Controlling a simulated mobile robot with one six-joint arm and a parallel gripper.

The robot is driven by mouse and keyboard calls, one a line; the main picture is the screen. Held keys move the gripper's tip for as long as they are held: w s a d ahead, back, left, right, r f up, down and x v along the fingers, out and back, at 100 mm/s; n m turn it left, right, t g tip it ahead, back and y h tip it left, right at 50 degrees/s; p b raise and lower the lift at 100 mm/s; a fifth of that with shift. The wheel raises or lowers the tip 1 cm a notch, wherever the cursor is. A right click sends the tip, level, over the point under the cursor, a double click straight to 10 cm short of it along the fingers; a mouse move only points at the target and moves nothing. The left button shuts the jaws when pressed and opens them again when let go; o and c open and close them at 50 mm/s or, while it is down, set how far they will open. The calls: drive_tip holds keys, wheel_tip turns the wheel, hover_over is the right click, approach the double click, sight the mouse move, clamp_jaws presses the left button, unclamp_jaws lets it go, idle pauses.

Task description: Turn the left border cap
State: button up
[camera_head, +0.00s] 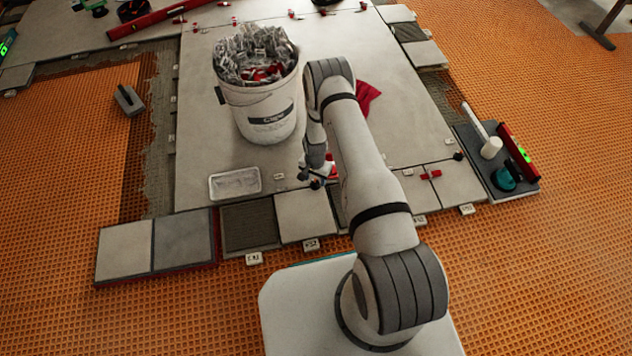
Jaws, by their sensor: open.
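My gripper (318,176) is low over the front edge of the large tile, in the middle of the view, beside a small red and white piece partly hidden by my arm. It is open; its fingers are small and dark here, and I cannot tell whether they touch anything. A red cap (431,175) sits on the joint between the small border tiles to the right of my arm. I cannot tell for certain which piece is the left border cap; my arm hides part of the border row.
A white bucket (262,118) full of clips stands on the large tile (205,150), left of my arm. A shallow tray (235,184) lies in front of it. A red cloth (368,97) lies behind my arm. A board (478,170) with a mallet (488,142) is at right.

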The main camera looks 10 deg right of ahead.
drive_tip(key=shift+f, duration=0.75)
drive_tip(key=c, duration=1)
drive_tip(key=shift+n+b, duration=0.35)
drive_tip(key=shift+n, duration=0.45)
drive_tip(key=o, duration=1)
wheel_tip(320, 180, up, 8)
drive_tip(key=p, duration=0.3)
